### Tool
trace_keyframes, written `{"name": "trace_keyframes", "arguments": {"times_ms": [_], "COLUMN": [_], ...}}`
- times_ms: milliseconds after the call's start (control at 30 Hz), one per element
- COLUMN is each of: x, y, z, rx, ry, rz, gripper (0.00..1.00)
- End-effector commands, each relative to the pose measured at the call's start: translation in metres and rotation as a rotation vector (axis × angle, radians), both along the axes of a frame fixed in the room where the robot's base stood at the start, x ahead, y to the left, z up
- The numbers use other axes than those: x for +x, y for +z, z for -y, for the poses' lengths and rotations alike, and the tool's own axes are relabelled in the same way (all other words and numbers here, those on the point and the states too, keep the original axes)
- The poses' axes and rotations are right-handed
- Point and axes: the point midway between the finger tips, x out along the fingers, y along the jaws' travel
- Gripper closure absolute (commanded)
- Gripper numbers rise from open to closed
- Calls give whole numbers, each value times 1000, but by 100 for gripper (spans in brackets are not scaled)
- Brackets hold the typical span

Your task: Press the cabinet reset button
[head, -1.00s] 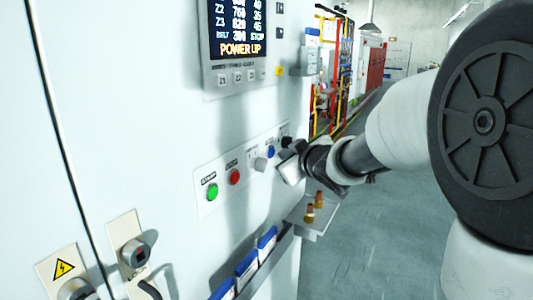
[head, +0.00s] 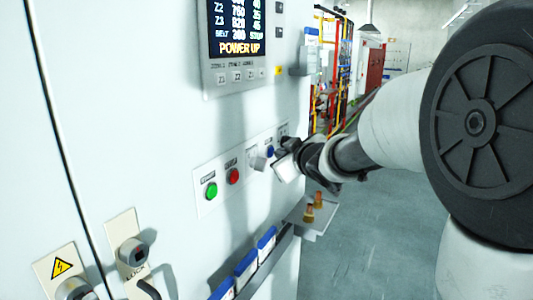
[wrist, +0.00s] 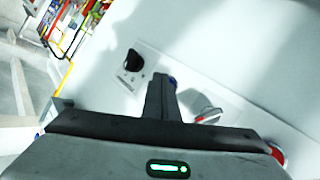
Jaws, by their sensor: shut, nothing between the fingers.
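The cabinet's control panel (head: 202,206) carries a row of controls. The blue button (head: 270,151) sits right of a grey selector knob (head: 257,163), a red button (head: 233,176) and a green button (head: 211,190). My gripper (head: 276,160) is at the panel beside the blue button. In the wrist view the shut, empty fingers (wrist: 161,90) point at the panel and cover most of the blue button (wrist: 173,82). Whether they touch it I cannot tell. The labels are too blurred to read.
In the wrist view a black knob (wrist: 133,61) and the grey selector knob (wrist: 208,116) flank my fingers. Below the panel a small shelf (head: 305,222) juts out with brass-coloured parts. A display (head: 238,40) above reads POWER UP. Open floor lies right.

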Motion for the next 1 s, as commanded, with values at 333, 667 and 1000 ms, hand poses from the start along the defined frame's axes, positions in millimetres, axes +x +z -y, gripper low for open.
{"name": "trace_keyframes", "arguments": {"times_ms": [333,667,1000], "x": [3,4,0], "y": [0,0,2], "z": [-4,-6,-1], "rx": [0,0,-1], "ry": [2,2,1], "rz": [1,1,0], "gripper": [100,100,100]}}
